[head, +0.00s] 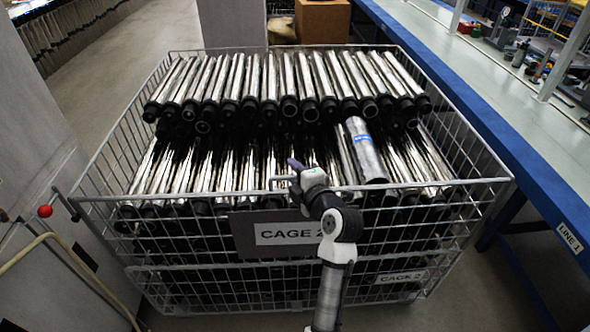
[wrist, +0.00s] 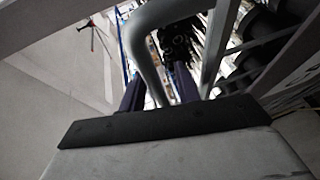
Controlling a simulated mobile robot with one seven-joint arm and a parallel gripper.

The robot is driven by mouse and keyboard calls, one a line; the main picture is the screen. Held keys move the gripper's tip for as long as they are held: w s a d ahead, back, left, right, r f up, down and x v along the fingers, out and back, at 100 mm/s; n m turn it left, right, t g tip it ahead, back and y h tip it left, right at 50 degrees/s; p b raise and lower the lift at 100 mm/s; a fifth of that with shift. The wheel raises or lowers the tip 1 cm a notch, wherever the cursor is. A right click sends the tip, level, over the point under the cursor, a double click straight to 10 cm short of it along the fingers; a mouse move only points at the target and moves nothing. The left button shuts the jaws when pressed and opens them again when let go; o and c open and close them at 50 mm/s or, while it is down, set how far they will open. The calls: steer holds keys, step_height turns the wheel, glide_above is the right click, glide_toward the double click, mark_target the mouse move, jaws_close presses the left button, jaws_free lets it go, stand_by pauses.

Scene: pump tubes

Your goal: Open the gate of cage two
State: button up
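The wire cage (head: 150,258) labelled CAGE 2 (head: 290,233) stands in front of me, full of shiny tubes. Its front gate (head: 200,280) stands upright in line with the cage front and looks shut. A small grey bent handle (head: 281,179) rises at the top rim, left of my gripper (head: 294,165). In the wrist view, my gripper (wrist: 158,88) has its two dark purple fingers apart, with the grey curved bar of the handle (wrist: 147,55) between them. A gap shows between the bar and the right finger. Contact with the left finger is unclear.
A blue-edged bench (head: 480,130) marked LINE 1 runs along the right. A red-knobbed lever (head: 45,211) and a pale hose (head: 75,258) are at the left. A silver tube with a blue label (head: 365,150) leans on the others. A cardboard box (head: 322,20) is behind.

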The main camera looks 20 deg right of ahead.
jaws_close()
steer(key=shift+s+f+b, duration=0.1)
steer(key=shift+f+b, duration=0.05)
steer(key=shift+b, duration=0.2)
